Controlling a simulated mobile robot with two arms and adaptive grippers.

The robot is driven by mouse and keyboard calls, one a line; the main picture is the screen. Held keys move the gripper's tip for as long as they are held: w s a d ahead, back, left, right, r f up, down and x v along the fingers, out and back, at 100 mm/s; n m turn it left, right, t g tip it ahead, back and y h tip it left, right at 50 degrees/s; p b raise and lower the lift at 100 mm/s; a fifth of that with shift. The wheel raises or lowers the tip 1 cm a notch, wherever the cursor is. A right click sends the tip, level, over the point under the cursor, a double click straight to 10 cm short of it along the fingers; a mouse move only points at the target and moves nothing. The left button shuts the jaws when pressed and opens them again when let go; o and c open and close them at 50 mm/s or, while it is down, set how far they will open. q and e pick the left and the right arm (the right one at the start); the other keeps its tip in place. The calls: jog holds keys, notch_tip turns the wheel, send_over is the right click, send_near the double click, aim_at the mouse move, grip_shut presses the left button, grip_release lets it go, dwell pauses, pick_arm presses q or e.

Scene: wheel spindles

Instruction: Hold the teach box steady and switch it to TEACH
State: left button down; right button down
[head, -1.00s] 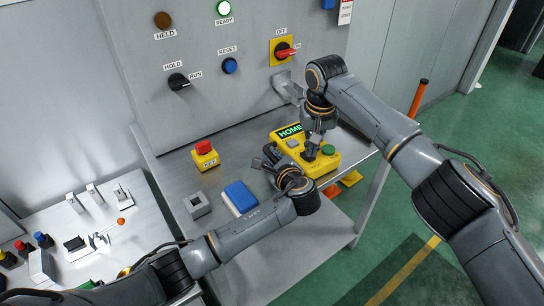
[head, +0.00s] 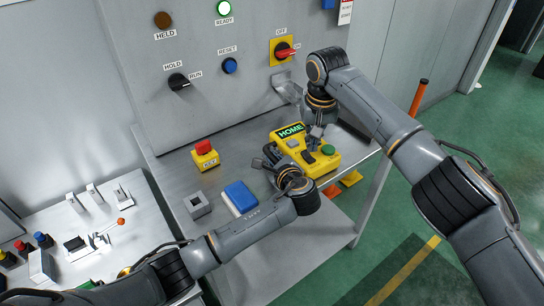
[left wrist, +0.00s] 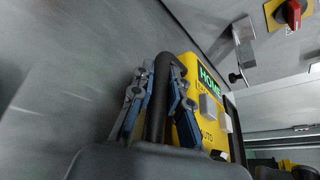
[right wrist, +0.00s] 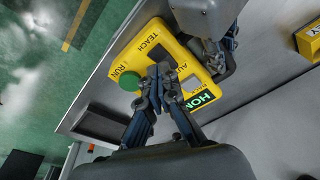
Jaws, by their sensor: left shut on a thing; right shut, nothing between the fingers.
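The yellow teach box (head: 327,170) lies on the metal shelf, with a lit HOME display (head: 291,131), a pale button and a green button (head: 328,150). My left gripper (head: 269,156) is shut on the black handle along its left side; the left wrist view shows that handle (left wrist: 157,105) between the fingers. My right gripper (head: 314,139) is shut and empty just above the box face. A black selector (head: 308,157) shows beside its fingertips. In the right wrist view the fingertips (right wrist: 158,76) cover the selector area among the RUN, TEACH and AUTO labels; its setting cannot be told.
A yellow block with a red button (head: 205,155), a blue-and-white block (head: 239,198) and a grey square socket (head: 198,205) sit on the shelf to the left. The upright panel (head: 210,100) with knobs stands behind. Open floor lies to the right.

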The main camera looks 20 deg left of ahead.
jog(key=shift+r, duration=2.25)
pick_arm(q)
jog(key=c, duration=1.2)
grip_release()
